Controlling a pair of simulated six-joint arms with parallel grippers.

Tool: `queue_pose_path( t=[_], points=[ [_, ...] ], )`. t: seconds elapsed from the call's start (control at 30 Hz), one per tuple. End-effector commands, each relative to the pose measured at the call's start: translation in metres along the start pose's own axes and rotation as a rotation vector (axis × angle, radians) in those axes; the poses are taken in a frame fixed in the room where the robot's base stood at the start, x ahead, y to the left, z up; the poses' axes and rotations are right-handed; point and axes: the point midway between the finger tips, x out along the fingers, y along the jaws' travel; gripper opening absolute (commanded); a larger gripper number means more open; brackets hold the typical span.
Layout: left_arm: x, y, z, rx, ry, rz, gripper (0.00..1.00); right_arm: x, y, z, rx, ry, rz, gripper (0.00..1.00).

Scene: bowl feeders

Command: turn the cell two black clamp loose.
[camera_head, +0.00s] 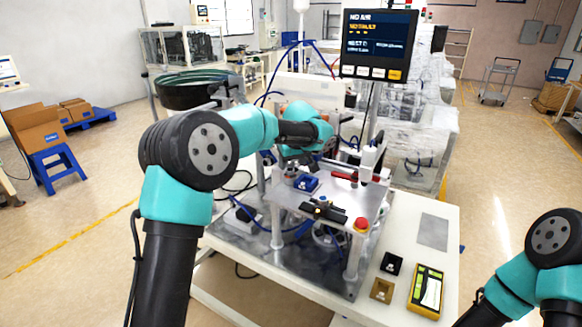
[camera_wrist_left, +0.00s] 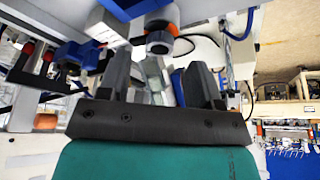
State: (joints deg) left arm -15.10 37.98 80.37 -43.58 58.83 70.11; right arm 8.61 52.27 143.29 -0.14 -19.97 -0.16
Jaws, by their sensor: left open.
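A black clamp-like part (camera_head: 327,211) lies on the front of the metal fixture plate (camera_head: 345,196). A red-handled clamp (camera_head: 344,176) sits further back on the plate. A small blue block (camera_head: 307,184) is at the plate's left side. My left gripper (camera_head: 293,165) is above the plate's back left, apart from the black part and partly hidden by my wrist. In the left wrist view its two fingers (camera_wrist_left: 160,88) are spread, with a grey metal piece (camera_wrist_left: 155,75) showing between or beyond them; contact cannot be told. My right gripper is out of frame.
A red button (camera_head: 361,224) stands at the plate's front right corner. A small black block (camera_head: 391,263), a brown block (camera_head: 382,290) and a yellow device (camera_head: 426,290) lie on the white table. A screen (camera_head: 379,45) rises behind. Blue hoses run around the fixture.

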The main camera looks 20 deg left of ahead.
Motion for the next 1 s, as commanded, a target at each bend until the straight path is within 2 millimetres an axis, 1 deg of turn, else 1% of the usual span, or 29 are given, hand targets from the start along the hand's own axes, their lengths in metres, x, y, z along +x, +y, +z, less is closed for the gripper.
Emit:
queue_pose_path(
  t=[0.03,0.1,0.5,0.6,0.7,0.8,1.0],
  points=[
    [-0.011,0.001,-0.001,0.0,0.003,0.003,0.59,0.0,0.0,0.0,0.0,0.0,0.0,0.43],
    [-0.024,0.0,-0.001,-0.001,0.004,0.003,0.59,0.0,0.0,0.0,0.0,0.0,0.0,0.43],
    [-0.101,0.001,0.0,-0.001,0.003,0.004,0.59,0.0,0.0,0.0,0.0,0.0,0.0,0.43],
    [-0.118,0.0,0.0,-0.001,0.002,0.003,0.59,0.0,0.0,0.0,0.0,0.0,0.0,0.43],
    [-0.131,0.001,0.0,0.0,0.002,0.002,0.59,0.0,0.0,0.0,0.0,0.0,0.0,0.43],
    [-0.139,0.0,0.0,0.0,0.001,0.0,0.59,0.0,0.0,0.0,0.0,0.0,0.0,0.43],
    [-0.142,0.0,0.0,0.0,0.0,0.0,0.59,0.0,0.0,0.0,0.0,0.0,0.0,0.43]
  ],
)
